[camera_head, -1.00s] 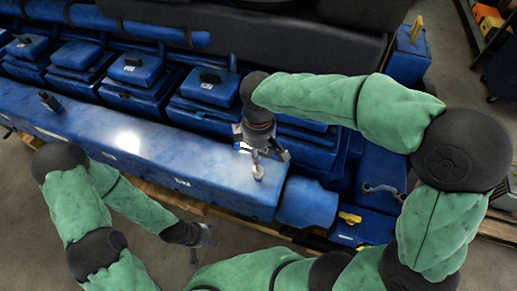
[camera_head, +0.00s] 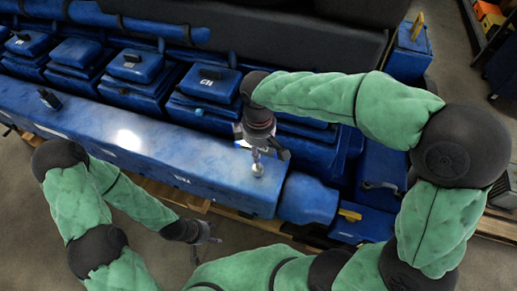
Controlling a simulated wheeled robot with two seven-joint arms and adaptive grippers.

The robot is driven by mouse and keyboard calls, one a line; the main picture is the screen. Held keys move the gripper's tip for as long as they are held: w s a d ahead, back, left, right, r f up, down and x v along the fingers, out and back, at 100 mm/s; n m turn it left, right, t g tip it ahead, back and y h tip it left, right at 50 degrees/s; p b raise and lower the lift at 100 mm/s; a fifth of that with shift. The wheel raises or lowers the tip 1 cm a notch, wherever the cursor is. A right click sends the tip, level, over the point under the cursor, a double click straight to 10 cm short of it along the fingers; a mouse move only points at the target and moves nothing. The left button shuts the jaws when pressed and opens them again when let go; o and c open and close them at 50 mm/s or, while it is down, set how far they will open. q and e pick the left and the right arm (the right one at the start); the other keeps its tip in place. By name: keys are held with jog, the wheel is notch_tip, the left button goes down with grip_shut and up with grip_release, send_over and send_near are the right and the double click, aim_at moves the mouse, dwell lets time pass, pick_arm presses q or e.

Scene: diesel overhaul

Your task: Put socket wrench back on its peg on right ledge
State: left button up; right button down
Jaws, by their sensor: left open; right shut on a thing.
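My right gripper (camera_head: 262,150) is above the right end of the long blue ledge (camera_head: 215,180), pointing down. It is shut on a small metallic tool, apparently the socket wrench (camera_head: 257,166), which stands roughly upright below the fingers. The tool's lower end is at a pale round spot on the ledge top; I cannot tell whether it touches the ledge or sits over a peg. The fingers hide the upper part of the tool. My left gripper (camera_head: 205,236) is open and empty, low in front of the ledge.
Blue engine covers (camera_head: 205,88) stand in a row behind the ledge. A dark upright piece (camera_head: 49,99) is on the ledge's far left. A curved metal handle (camera_head: 380,186) and a yellow part (camera_head: 350,215) are at the right. The ledge's middle is clear.

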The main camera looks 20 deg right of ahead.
jog(key=shift+f, duration=0.1)
jog(key=shift+f+b, duration=0.75)
jog(key=shift+f, duration=0.25)
jog(key=c, duration=0.9)
grip_release()
jog(key=o, duration=0.6)
jog(key=shift+c, duration=0.2)
notch_tip(320, 180, up, 9)
jog(key=p, duration=0.7)
